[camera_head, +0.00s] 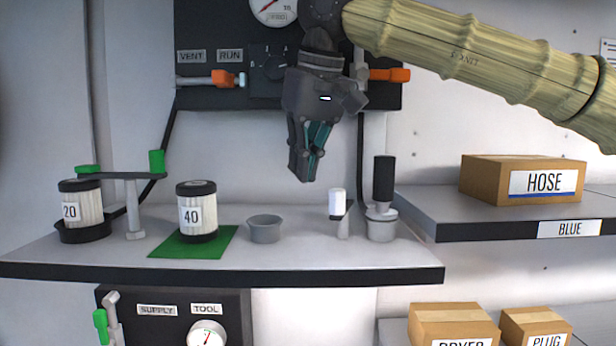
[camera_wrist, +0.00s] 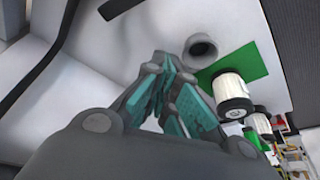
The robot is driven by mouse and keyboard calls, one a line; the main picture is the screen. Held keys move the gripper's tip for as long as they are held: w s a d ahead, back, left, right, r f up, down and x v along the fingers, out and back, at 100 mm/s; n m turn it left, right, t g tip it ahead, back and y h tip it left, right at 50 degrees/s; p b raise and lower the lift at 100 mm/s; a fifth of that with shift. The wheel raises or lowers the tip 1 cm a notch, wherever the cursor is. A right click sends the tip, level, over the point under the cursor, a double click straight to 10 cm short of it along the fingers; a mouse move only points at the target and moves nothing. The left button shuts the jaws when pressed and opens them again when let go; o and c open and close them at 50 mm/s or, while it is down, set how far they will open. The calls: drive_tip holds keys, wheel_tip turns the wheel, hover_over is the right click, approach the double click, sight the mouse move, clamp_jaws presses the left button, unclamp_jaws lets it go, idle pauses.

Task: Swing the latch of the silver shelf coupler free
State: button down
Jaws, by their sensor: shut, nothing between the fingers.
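A silver coupler (camera_head: 382,229) stands near the right end of the grey shelf, with an upright black handle (camera_head: 384,179) on top. A small post with a white-tipped lever (camera_head: 337,203) stands just left of it; whether this is its latch I cannot tell for sure. My gripper (camera_head: 307,177) is shut and empty, pointing down above the shelf, left of and higher than the white tip and touching nothing. In the wrist view my gripper's teal-padded fingers (camera_wrist: 168,85) show close together. The coupler does not show in the wrist view.
A grey cup (camera_head: 265,230) sits on the shelf (camera_head: 300,268). Left are a canister marked 40 (camera_head: 197,212) on a green mat (camera_head: 164,247), and a canister marked 20 (camera_head: 80,209) beside a green-knobbed lever (camera_head: 134,190). Right, a HOSE box (camera_head: 490,181) stands on another shelf.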

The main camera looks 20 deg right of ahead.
drive_tip(key=d+b+v, duration=0.1)
drive_tip(key=b+v, duration=0.1)
drive_tip(key=v, duration=0.6)
drive_tip(key=shift+s, duration=0.35)
